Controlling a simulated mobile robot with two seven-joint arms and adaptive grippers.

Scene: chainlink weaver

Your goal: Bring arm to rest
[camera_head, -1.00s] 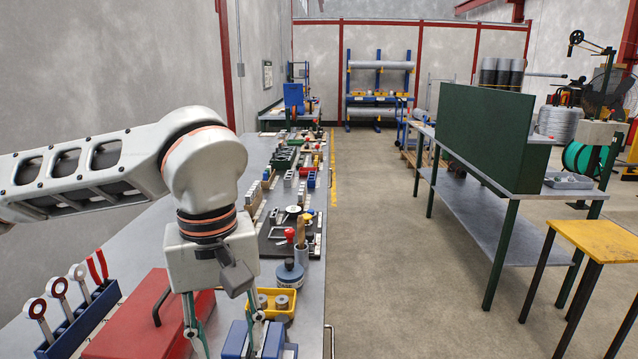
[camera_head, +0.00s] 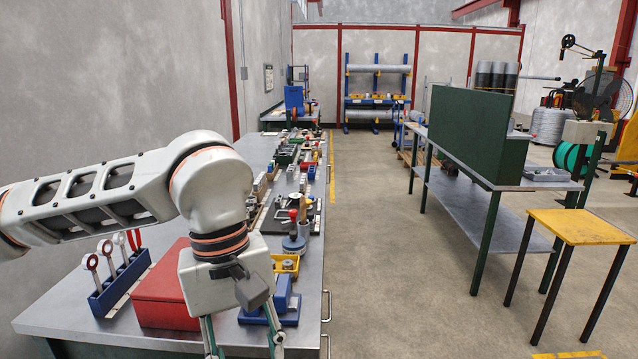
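My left arm comes in from the left over the grey workbench (camera_head: 60,318). My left gripper (camera_head: 243,342) points down near the bench's front right corner. Its two fingers stand apart with a gap between them, and I see nothing held in the visible part. The fingertips are cut off by the bottom edge of the picture. A blue block-like fixture (camera_head: 284,300) stands on the bench just behind the right finger. A red box (camera_head: 163,290) lies to the left of the gripper. My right gripper is not in view.
A blue rack (camera_head: 120,285) with ring-ended tools is at the bench's left. A yellow-topped stool (camera_head: 570,226) and a green-panelled table (camera_head: 460,192) stand right. The aisle floor between is clear.

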